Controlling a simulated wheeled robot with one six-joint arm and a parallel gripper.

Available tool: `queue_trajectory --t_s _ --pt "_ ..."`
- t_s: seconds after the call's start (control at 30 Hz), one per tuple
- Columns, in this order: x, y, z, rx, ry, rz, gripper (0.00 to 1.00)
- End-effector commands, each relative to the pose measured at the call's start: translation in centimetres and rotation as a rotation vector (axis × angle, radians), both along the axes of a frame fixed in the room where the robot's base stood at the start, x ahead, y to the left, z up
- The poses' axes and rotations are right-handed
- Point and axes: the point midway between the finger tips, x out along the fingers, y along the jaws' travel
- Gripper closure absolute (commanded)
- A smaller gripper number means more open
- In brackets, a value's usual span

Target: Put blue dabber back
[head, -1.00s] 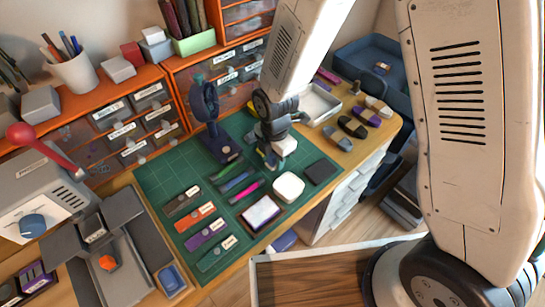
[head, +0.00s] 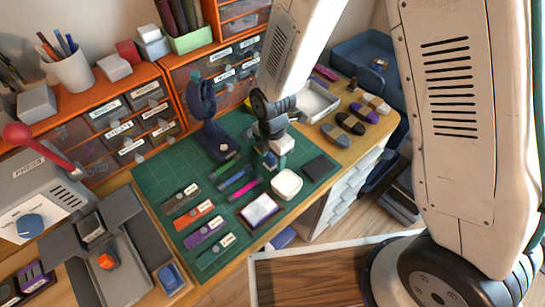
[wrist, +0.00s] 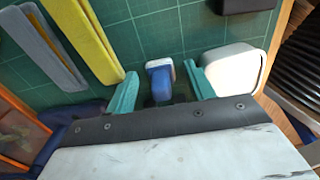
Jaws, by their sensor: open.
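The blue dabber (wrist: 159,82) is a small blue block with a pale end, seen in the wrist view on the green cutting mat (wrist: 145,30). It lies between the two teal fingers of my gripper (wrist: 162,88), with gaps showing on both sides. My gripper is open and not closed on it. In the head view my gripper (head: 272,158) is low over the back right of the mat, and the blue dabber is hard to make out there. The dabber's near part is hidden by my gripper body in the wrist view.
A white rounded pad (head: 286,184) lies close to my gripper. A dark blue stand (head: 214,135) rises at its left. Several coloured strips (head: 207,232) lie on the mat. Dark, purple and grey pieces (head: 350,123) are at the right. A grey press (head: 40,195) is at the left.

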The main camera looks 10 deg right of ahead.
Motion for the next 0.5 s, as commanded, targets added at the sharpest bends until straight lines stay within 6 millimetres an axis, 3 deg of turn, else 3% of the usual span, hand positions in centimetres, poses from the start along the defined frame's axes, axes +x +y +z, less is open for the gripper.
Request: queue_trajectory --t_s 0.3,0.5 --pt "0.1 0.0 6.7 0.002 -0.005 0.0 0.46" --pt "0.1 0.0 10.0 0.001 -0.004 0.0 0.46"
